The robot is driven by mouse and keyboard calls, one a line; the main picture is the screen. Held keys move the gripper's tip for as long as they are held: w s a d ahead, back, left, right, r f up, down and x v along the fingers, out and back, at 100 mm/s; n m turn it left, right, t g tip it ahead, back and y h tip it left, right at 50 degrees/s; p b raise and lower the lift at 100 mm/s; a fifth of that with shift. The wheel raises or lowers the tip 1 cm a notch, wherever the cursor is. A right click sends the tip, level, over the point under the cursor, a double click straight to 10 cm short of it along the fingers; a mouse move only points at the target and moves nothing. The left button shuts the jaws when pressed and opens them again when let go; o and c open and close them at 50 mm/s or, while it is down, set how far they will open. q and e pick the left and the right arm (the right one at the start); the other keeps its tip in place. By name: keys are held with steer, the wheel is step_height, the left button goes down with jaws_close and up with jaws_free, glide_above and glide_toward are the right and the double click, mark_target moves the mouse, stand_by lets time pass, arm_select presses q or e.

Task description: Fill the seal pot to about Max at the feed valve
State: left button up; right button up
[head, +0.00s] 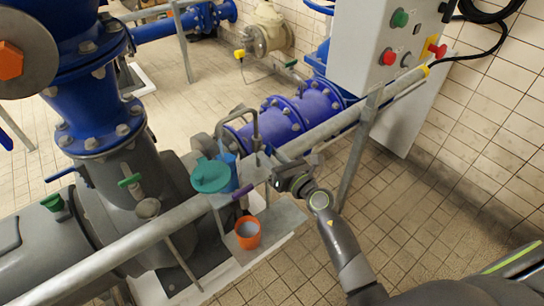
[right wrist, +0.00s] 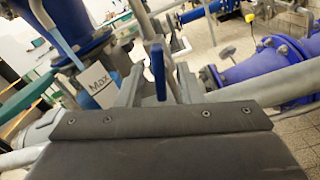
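The seal pot appears in the right wrist view as a pot (right wrist: 103,88) with a white label reading "Max"; its liquid level cannot be made out. In the head view a teal lid or funnel (head: 211,176) and a blue vessel (head: 229,168) stand at the rail, probably the same spot. A blue lever (right wrist: 158,70), seemingly the feed valve's handle, stands upright between the fingers of my right gripper (right wrist: 160,88). Gaps show on both sides, so the fingers are open around it. In the head view my right gripper (head: 278,172) is beside the bent grey pipe (head: 256,128). My left gripper is out of view.
An orange cup (head: 248,234) stands on a small grey shelf (head: 272,222) below the rail. The grey handrail (head: 170,226) crosses in front of the large blue pipes (head: 290,115). A control box (head: 385,45) stands at the upper right. The tiled floor at right is clear.

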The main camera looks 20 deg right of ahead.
jaws_close()
